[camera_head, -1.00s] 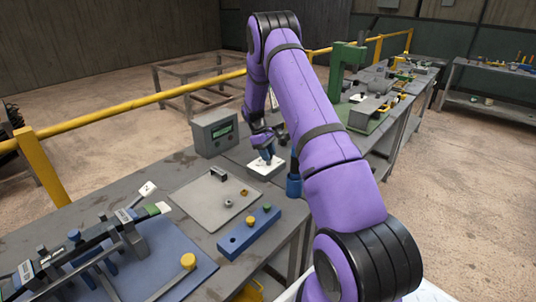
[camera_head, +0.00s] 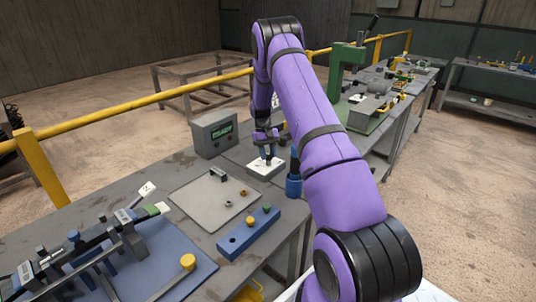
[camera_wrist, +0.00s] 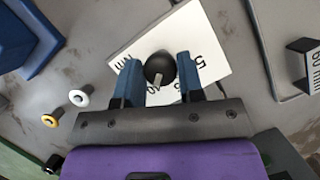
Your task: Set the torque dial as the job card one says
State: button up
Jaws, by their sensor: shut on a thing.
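The torque dial's black round knob (camera_wrist: 160,68) stands on a white plate with printed marks (camera_wrist: 185,35). A pale pointer on the knob points towards the bottom of the wrist view. A "5" shows on the plate to its right; the marks below the pointer are partly hidden by my gripper. The white plate also shows in the head view (camera_head: 259,173). My gripper (camera_wrist: 159,75) has its two blue fingers on either side of the knob, shut on it. In the head view, my gripper (camera_head: 268,155) reaches down onto the plate. I cannot tell a job card for certain.
A grey box with a green display (camera_head: 215,133) stands behind left; its reading is illegible. A pale tray (camera_head: 205,207) with small parts and a blue block (camera_head: 236,243) are in front. A blue cup (camera_head: 293,187) stands close on the right. A rack (camera_head: 85,250) is at left.

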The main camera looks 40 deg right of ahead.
dwell(0.3)
jog(key=o, duration=0.9)
jog(key=shift+r, duration=0.1)
jog(key=v, duration=1)
jog(key=shift+w+r, duration=0.15)
jog(key=shift+r, duration=0.15)
